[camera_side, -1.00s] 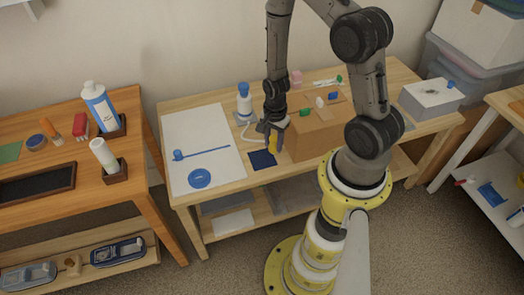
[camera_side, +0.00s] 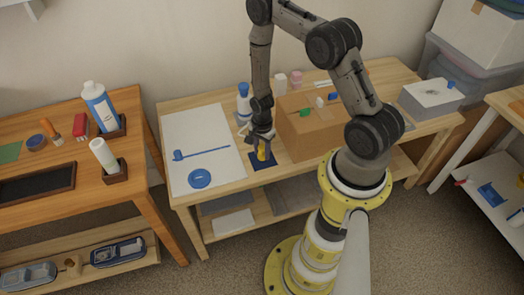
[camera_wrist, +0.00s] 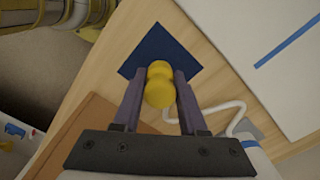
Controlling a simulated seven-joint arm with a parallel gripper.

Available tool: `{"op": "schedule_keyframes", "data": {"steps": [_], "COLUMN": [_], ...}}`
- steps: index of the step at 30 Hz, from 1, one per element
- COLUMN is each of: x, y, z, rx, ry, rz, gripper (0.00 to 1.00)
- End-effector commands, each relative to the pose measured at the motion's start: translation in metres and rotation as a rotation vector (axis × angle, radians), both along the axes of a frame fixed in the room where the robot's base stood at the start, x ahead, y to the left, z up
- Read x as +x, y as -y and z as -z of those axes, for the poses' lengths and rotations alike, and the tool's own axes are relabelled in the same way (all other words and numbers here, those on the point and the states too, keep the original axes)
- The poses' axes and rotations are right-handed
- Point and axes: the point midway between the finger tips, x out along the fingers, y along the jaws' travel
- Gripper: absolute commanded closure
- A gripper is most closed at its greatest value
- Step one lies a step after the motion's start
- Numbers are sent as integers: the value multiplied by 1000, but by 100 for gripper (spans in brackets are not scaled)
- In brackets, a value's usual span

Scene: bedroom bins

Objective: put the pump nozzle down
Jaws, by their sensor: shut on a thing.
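The pump nozzle (camera_side: 262,154) is a yellow, rounded piece with a narrow waist; it also shows in the wrist view (camera_wrist: 159,84). My gripper (camera_side: 261,146) is shut on it, with one finger on each side in the wrist view (camera_wrist: 157,90). A dark blue square (camera_side: 268,163) lies on the light wooden table (camera_side: 228,186). The square also shows in the wrist view (camera_wrist: 158,48), with the nozzle in front of its lower part. I cannot tell whether the nozzle touches the square.
A cardboard box (camera_side: 312,136) stands just right of the square. A white sheet (camera_side: 203,128) with a blue line and a blue ring (camera_side: 200,178) lies to the left. A white and blue bottle (camera_side: 243,103) stands behind. A white bent tube (camera_wrist: 222,108) shows near the gripper.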

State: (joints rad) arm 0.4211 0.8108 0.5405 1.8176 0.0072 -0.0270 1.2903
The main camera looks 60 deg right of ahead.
Motion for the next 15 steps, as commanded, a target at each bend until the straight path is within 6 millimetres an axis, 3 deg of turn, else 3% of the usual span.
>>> {"op": "schedule_keyframes", "data": {"steps": [14, 15], "x": [0, 0], "y": [0, 0], "z": [8, 9], "rx": [0, 0], "ry": [1, 1], "rz": [0, 0], "gripper": [100, 57]}}
